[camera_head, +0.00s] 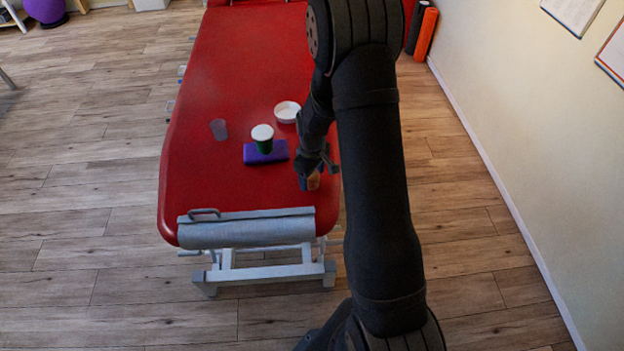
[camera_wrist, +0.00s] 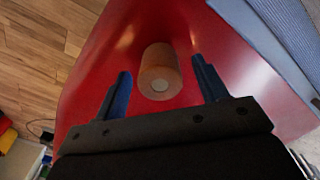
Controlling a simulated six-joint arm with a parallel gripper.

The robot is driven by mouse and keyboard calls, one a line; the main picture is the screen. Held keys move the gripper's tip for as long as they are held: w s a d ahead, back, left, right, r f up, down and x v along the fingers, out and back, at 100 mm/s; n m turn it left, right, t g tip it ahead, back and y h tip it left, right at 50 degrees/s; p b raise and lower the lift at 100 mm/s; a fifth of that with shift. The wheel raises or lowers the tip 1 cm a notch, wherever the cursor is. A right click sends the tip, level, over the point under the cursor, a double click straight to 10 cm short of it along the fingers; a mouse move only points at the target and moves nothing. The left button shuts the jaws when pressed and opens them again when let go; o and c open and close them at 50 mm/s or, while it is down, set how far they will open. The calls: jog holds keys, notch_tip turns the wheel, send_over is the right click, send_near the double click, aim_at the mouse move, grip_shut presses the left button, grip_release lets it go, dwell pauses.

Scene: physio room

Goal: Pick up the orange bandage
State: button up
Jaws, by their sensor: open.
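An orange-tan bandage roll (camera_wrist: 159,62) lies on the red treatment table (camera_wrist: 110,80) in the wrist view. In the head view the bandage (camera_head: 313,181) shows just below my gripper, partly hidden by it. My gripper (camera_wrist: 163,78) is open, with one blue finger on each side of the bandage in the picture. Clear gaps show between the roll and both fingers. In the head view my gripper (camera_head: 316,168) is over the right front part of the table.
A purple block (camera_head: 266,152) carries a dark green cup with a white lid (camera_head: 262,133). A white bowl (camera_head: 287,111) and a clear cup (camera_head: 219,129) stand nearby.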

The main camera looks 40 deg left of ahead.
jog(key=shift+c, duration=0.3)
jog(key=c, duration=1)
jog(key=shift+r, duration=0.15)
